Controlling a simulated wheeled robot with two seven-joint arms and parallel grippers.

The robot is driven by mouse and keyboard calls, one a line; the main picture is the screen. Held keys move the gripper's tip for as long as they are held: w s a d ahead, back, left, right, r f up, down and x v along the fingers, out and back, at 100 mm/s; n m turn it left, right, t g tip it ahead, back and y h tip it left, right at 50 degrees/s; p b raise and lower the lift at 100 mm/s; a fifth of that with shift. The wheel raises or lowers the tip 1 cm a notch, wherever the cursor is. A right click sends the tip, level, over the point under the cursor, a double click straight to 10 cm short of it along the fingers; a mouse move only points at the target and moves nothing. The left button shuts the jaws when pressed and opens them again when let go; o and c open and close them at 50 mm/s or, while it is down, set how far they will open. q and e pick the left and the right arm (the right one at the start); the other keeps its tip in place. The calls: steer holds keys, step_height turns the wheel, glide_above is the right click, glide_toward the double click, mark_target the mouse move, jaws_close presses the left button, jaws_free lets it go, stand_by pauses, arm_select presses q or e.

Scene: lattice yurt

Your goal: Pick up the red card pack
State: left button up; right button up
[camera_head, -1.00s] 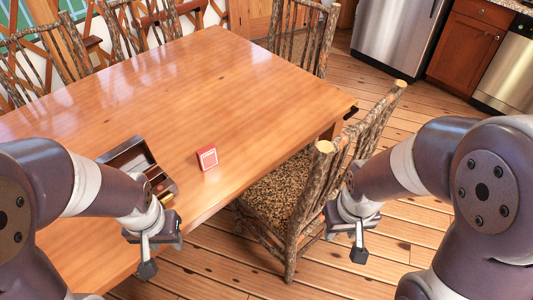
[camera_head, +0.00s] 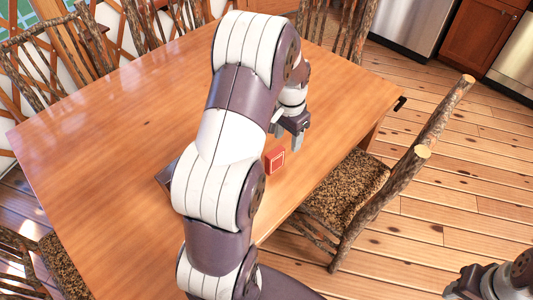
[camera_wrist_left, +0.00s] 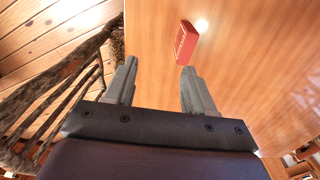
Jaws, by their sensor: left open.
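The red card pack (camera_head: 275,160) stands on the wooden table (camera_head: 110,150) near its right-hand edge, just right of my left arm. It has a white-framed face. My left gripper (camera_head: 286,130) is open and empty above the table, a little beyond the pack in the head view. In the left wrist view, the pack (camera_wrist_left: 187,42) lies ahead of the open fingers (camera_wrist_left: 158,82), nearer the right finger, and is not between them. My right gripper (camera_head: 468,285) is partly in view at the bottom right, over the floor; its jaws are unclear.
A dark box (camera_head: 166,172) on the table is mostly hidden behind my left arm. A log chair (camera_head: 345,195) stands at the table's right side. More log chairs stand along the far and left sides. The table's left part is clear.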

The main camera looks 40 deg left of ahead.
arm_select(q)
steer(key=w+a+f, duration=0.1)
steer(key=w+a, duration=0.1)
steer(key=a, duration=0.2)
steer(key=p, duration=0.1)
glide_above(275, 152)
steer(key=f, duration=0.5)
steer(key=shift+s+f, duration=0.25)
steer(key=shift+f, duration=0.05)
steer(key=f, duration=0.2)
steer(key=f+p, duration=0.1)
steer(key=f, duration=0.3)
steer(key=shift+w+f, duration=0.15)
steer(key=shift+w, duration=0.1)
steer(key=shift+w+a+f, duration=0.1)
steer(key=shift+f, duration=0.3)
steer(key=shift+r, duration=0.1)
steer(key=c, duration=0.4)
jaws_close()
arm_select(e)
steer(key=r, duration=0.1)
steer(key=d+r, duration=0.1)
steer(key=shift+s+r, duration=0.1)
steer(key=shift+r, duration=0.2)
